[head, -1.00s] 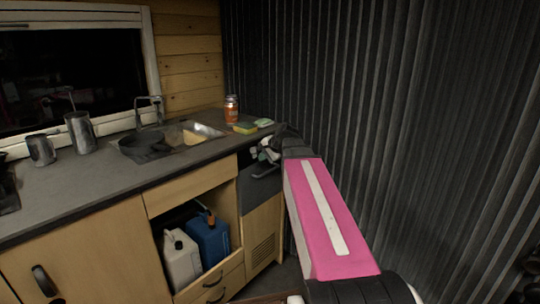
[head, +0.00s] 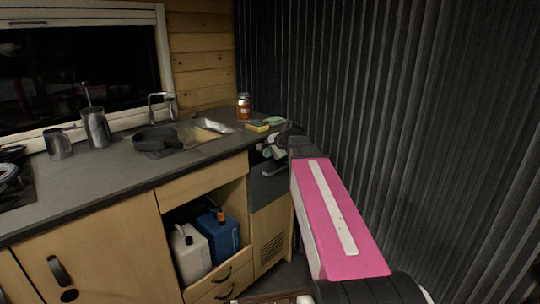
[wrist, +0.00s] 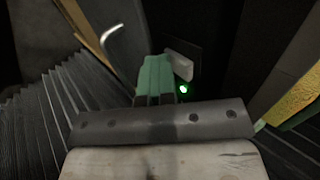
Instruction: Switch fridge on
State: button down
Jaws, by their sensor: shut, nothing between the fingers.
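The fridge (head: 262,190) is the dark grey front under the right end of the counter, with a grey handle, which also shows in the wrist view (wrist: 125,38). In the wrist view a pale switch (wrist: 180,66) sits on a dark panel, and a small green light (wrist: 183,89) glows just below it. My gripper (head: 268,150) is at the fridge's upper front. Its green fingertips (wrist: 156,75) are shut and empty, right beside the switch. I cannot tell whether they touch it. My arm hides part of the fridge in the head view.
The counter (head: 95,180) holds a pan (head: 155,138), a jar (head: 244,106) and a sponge (head: 257,126); the sponge's yellow side shows close by in the wrist view (wrist: 293,100). A corrugated dark wall (head: 400,110) stands close on the right. Canisters (head: 218,235) sit in an open compartment.

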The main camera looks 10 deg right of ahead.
jog(key=shift+r, duration=0.15)
jog(key=shift+w+r, duration=0.1)
jog(key=shift+r, duration=0.6)
jog(key=s+d+f+v, duration=0.1)
jog(key=f+v, duration=0.1)
jog(key=v, duration=1.1)
jog(key=shift+s, duration=0.4)
jog(key=shift+d+r, duration=0.1)
jog(key=shift+s+d+f, duration=0.1)
jog(key=shift+s+f, duration=0.05)
jog(key=shift+f, duration=0.65)
